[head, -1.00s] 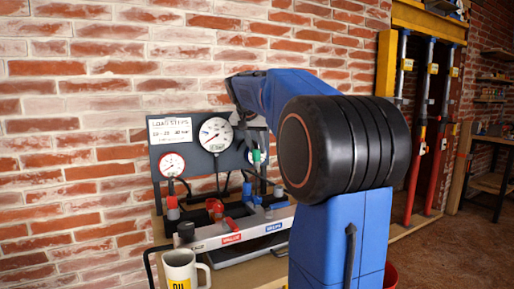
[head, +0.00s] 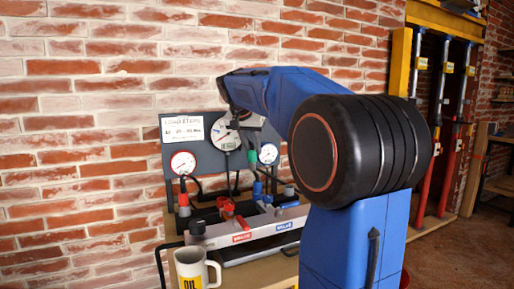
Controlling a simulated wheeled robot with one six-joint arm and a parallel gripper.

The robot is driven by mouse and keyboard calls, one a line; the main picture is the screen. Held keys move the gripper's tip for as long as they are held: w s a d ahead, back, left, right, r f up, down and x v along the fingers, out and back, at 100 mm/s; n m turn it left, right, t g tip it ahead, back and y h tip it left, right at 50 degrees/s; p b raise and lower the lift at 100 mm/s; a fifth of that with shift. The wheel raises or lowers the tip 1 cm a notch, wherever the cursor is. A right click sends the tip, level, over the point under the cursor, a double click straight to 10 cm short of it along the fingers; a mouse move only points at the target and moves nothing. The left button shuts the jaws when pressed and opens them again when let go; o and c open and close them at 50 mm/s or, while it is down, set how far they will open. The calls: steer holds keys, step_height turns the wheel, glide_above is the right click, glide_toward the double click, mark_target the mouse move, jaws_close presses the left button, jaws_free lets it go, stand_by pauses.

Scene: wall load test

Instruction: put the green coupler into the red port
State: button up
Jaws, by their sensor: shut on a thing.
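A small green coupler (head: 251,159) hangs upright beneath my gripper (head: 251,138), in front of the gauge panel between the large gauge and the blue-rimmed gauge. My gripper is small in this view and partly behind my blue arm; it is shut on the coupler. The coupler is in the air above the fittings bench. Red fittings (head: 227,206) stand at the middle of the bench, lower and to the left of the coupler. I cannot tell which opening there is the red port. A blue fitting (head: 257,191) stands almost below the coupler.
The grey panel carries a red-rimmed gauge (head: 183,162), a large gauge (head: 226,134) and a blue-rimmed gauge (head: 268,153). Black hoses hang below them. A red-ended hose fitting (head: 184,200) stands at left. A white mug (head: 191,268) is at the front left.

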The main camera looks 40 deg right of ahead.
steer(key=shift+w+a, duration=0.25)
steer(key=shift+a, duration=0.7)
steer(key=shift+w+a, duration=0.2)
steer(key=shift+a, duration=0.75)
steer(key=w+a, duration=0.1)
steer(key=a, duration=0.6)
steer(key=shift+w+a, duration=0.4)
step_height(320, 180, down, 6)
steer(key=shift+f, duration=0.25)
stand_by(0.6)
steer(key=shift+f, duration=2.2)
stand_by(1.7)
